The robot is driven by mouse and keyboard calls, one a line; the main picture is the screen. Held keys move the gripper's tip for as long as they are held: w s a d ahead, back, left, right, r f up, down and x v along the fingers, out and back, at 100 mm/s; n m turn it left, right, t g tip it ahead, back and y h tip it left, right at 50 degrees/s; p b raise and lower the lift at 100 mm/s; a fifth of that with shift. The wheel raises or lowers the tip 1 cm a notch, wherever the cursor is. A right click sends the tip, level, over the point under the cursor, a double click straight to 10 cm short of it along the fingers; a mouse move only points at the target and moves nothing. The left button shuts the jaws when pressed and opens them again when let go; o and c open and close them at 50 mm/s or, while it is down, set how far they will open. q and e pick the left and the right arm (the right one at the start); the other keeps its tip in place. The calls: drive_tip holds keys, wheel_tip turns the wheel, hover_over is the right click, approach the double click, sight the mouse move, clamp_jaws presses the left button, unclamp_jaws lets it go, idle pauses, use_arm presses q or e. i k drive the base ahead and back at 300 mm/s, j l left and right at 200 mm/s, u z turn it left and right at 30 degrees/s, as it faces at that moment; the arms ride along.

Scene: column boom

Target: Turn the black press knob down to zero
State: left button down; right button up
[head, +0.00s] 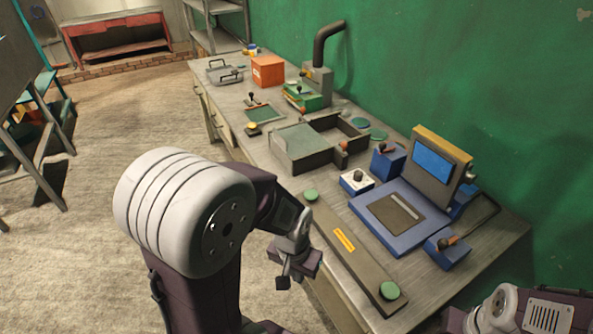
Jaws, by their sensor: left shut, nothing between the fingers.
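A black knob (358,175) stands on a small box with a white top plate (355,182), just left of the blue press (392,236). The marks on the plate are too small to read. My left gripper (284,281) is at the near edge of the bench, below and left of the knob and well apart from it. It is shut and empty.
A long dark panel with two green buttons (345,240) lies between my left gripper and the press. Small blue boxes with orange-tipped levers (447,250) stand near the press. An open grey tray (303,147) stands further back. The green wall (440,60) borders the bench.

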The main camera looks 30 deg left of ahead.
sight(358, 175)
drive_tip(key=u, duration=0.4)
drive_tip(key=j, duration=0.4)
drive_tip(key=i+j, duration=0.15)
drive_tip(key=j, duration=0.7)
drive_tip(key=i+u, duration=0.15)
drive_tip(key=i, duration=0.7)
